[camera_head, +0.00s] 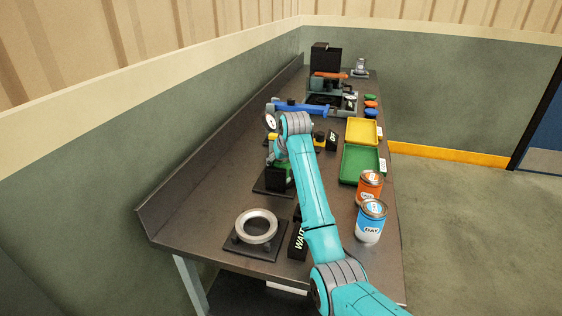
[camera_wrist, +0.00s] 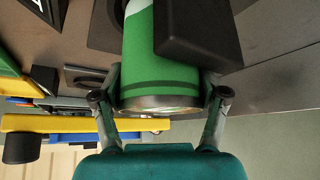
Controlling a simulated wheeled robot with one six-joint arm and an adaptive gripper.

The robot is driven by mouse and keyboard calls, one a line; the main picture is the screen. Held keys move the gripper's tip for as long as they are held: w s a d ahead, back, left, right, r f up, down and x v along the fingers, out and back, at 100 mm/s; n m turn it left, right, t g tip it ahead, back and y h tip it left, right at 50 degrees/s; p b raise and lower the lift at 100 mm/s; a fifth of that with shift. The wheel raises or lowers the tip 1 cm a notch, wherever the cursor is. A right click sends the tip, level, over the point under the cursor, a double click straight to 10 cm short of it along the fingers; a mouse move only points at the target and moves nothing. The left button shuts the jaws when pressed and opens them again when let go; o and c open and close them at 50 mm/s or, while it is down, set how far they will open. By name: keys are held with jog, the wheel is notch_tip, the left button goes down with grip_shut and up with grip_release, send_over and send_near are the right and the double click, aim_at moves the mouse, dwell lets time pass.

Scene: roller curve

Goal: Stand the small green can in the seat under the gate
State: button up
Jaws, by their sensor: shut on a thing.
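The small green can (camera_wrist: 155,65) fills the middle of the wrist view, with a metal rim nearest my gripper. My gripper (camera_wrist: 165,88) is shut on it, one finger on each side near this rim. A black block (camera_wrist: 200,30) hides part of the can on the right. In the head view only a sliver of the green can (camera_head: 289,174) shows behind the black block (camera_head: 275,184) and my arm. The block is over or on a dark base plate (camera_head: 259,187). I cannot tell the seat or gate clearly, nor whether the can touches the plate.
A silver ring on a dark base (camera_head: 258,228) and a WAIT sign (camera_head: 299,240) are nearer. An orange can (camera_head: 369,187) and blue-white can (camera_head: 370,222) stand at right. Green (camera_head: 346,165) and yellow (camera_head: 350,132) trays lie beyond. A yellow bar (camera_wrist: 85,123) shows in the wrist view.

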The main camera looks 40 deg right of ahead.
dwell(0.4)
jog(key=o, duration=1.3)
jog(key=shift+f, duration=0.1)
jog(key=shift+r, duration=4.55)
jog(key=shift+s, duration=0.1)
